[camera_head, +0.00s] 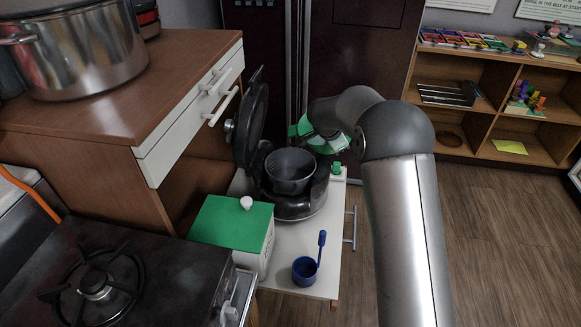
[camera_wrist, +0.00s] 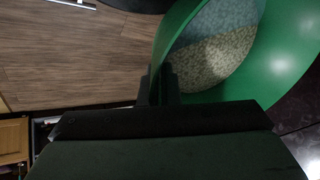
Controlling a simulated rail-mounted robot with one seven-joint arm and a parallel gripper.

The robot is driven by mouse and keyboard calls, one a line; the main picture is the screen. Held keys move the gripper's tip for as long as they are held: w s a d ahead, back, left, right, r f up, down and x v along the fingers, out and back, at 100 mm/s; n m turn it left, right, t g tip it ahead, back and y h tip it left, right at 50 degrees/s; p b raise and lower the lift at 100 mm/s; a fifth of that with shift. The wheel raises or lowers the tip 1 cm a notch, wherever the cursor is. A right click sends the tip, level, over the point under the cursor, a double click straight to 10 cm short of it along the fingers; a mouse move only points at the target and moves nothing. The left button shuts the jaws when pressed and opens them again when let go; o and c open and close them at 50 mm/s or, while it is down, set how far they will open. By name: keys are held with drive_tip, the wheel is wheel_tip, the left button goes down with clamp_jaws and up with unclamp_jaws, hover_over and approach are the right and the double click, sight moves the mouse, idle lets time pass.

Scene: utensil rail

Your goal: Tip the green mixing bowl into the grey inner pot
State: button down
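The green mixing bowl (camera_head: 325,147) is in the head view, behind and just above the far right side of the grey inner pot, partly hidden by my arm. In the wrist view the bowl (camera_wrist: 290,70) shows at the right, with pale grains (camera_wrist: 215,58) and a bluish-grey area inside. My gripper (camera_wrist: 158,85) is shut on the bowl's rim. The grey inner pot (camera_head: 290,171) sits upright in the dark cooker (camera_head: 300,209), and its mouth faces up. I cannot see its bottom clearly.
The cooker's lid (camera_head: 251,120) stands open on the left of the pot. A green-lidded box (camera_head: 232,222) and a blue measuring cup (camera_head: 305,269) stand on the white cart top (camera_head: 282,262) in front. A wooden cabinet (camera_head: 105,85) and a stove (camera_head: 110,280) are at the left.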

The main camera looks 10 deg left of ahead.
sight(328, 148)
drive_tip(key=shift+s+a+b, duration=0.1)
drive_tip(key=shift+a+b, duration=0.15)
drive_tip(key=shift+b, duration=0.35)
drive_tip(key=shift+s+a+t+h+b, duration=0.5)
drive_tip(key=shift+a+t+h+b, duration=0.35)
drive_tip(key=shift+b, duration=0.8)
drive_tip(key=shift+s+a+f+n+t+h+b, duration=0.1)
drive_tip(key=shift+s+a+n+t+h+b, duration=0.2)
drive_tip(key=shift+s+a+t+h+b, duration=0.5)
drive_tip(key=shift+w+f+h+b, duration=0.1)
drive_tip(key=shift+w+h+b, duration=0.05)
drive_tip(key=shift+h+b, duration=0.25)
drive_tip(key=shift+s+a+n+t+h+p, duration=0.3)
drive_tip(key=shift+a+n+t+h+p, duration=0.15)
drive_tip(key=shift+t+h, duration=0.4)
drive_tip(key=shift+s+a+r+t+h+p, duration=0.2)
drive_tip(key=shift+r+t+h+p, duration=0.2)
drive_tip(key=shift+p, duration=0.2)
drive_tip(key=shift+s+a+r+t+h+p, duration=0.15)
drive_tip(key=shift+r+t+h+p, duration=0.15)
drive_tip(key=shift+t+p, duration=0.25)
drive_tip(key=shift+f, duration=0.2)
drive_tip(key=shift+a+r+n+b, duration=0.15)
drive_tip(key=shift+n+b, duration=0.1)
drive_tip(key=shift+b, duration=0.45)
drive_tip(key=shift+s+r+t+h+b, duration=0.1)
drive_tip(key=shift+r+t+h+b, duration=0.2)
drive_tip(key=shift+b, duration=0.3)
